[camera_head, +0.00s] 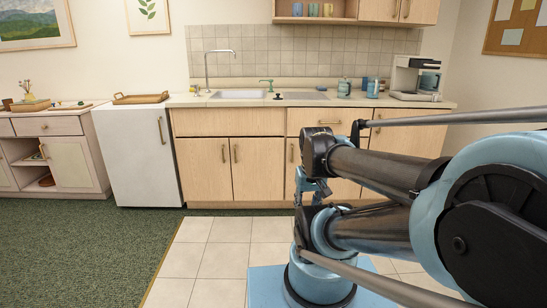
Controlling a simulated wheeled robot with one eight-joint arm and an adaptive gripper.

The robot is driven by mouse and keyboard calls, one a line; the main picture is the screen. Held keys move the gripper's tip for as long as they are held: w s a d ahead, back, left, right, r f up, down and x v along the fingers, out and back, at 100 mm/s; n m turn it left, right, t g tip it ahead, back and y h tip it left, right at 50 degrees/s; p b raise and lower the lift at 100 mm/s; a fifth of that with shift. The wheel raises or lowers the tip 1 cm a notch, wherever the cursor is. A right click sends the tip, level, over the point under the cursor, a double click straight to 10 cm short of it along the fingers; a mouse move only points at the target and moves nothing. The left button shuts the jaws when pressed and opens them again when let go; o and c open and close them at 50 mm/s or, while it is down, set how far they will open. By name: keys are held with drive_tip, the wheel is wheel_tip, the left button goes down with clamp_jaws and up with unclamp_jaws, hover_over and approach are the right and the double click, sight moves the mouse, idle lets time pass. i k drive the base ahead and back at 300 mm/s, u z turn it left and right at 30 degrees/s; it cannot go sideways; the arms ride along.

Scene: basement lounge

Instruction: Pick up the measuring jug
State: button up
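I cannot make out a measuring jug for certain in the head view. Small teal and blue containers (344,88) stand on the counter (453,104) left of the coffee machine, too small to identify. My gripper (312,192) seems to hang below the dark wrist, in front of the lower cabinets and well short of the counter. My arm links partly hide it, so I cannot see whether its fingers are open or shut.
Mugs (313,10) stand on the shelf above. A sideboard (62,124) is at far left. Tile floor (222,258) and green carpet (85,250) are clear.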

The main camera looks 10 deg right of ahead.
sight(374, 82)
drive_tip(key=z, duration=0.1)
drive_tip(key=i, duration=1.1)
drive_tip(key=z, duration=0.4)
drive_tip(key=i, duration=1.1)
drive_tip(key=z, duration=0.25)
